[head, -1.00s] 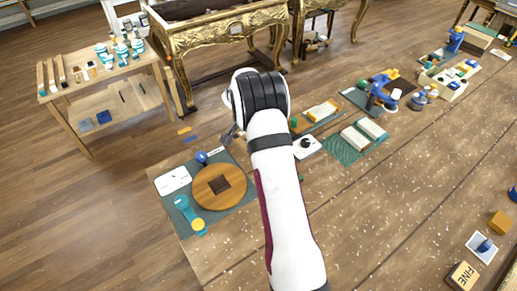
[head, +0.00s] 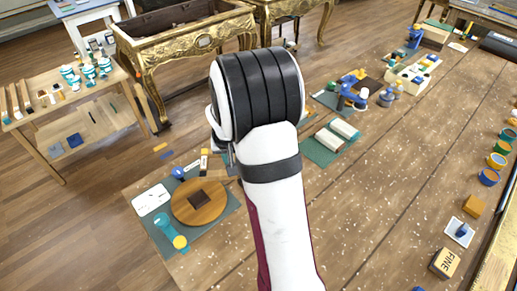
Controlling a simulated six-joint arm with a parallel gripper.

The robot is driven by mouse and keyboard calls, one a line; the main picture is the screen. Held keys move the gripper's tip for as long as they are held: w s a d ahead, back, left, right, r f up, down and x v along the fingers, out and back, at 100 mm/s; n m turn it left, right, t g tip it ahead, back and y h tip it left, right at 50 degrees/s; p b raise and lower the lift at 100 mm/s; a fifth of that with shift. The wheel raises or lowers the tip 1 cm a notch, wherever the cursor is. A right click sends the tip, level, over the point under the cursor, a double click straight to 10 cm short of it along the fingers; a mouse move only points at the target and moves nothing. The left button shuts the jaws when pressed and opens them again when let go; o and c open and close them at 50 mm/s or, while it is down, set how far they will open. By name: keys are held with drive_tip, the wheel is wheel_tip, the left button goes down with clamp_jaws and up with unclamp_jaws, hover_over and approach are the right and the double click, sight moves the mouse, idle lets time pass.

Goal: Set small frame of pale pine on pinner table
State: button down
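A round wooden table (head: 184,211) with a dark square at its middle lies on a green mat (head: 222,222) at the left front of the bench; I take it for the pinner table. I cannot make out a small pale pine frame for certain. My gripper (head: 224,158) is mostly hidden behind my thick black and white wrist, beyond and right of the round table. Its fingers do not show clearly, so I cannot see whether it holds anything.
Beside the round table are a white card (head: 152,199), a teal tool with a yellow end (head: 168,233) and a small blue-topped object (head: 178,173). A blue machine (head: 352,97) stands farther back.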

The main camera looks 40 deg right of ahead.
sight(205, 171)
drive_tip(key=a+n, duration=0.2)
drive_tip(key=w+a+n+y, duration=0.1)
drive_tip(key=a+n, duration=0.2)
drive_tip(key=w+a+n+y, duration=0.1)
drive_tip(key=a+n, duration=0.1)
drive_tip(key=shift+a+t, duration=0.3)
drive_tip(key=shift+f, duration=3.8)
drive_tip(key=c, duration=0.6)
unclamp_jaws()
drive_tip(key=shift+c, duration=0.2)
drive_tip(key=shift+s, duration=0.1)
drive_tip(key=v, duration=1.5)
drive_tip(key=shift+r, duration=0.4)
drive_tip(key=shift+s, duration=0.1)
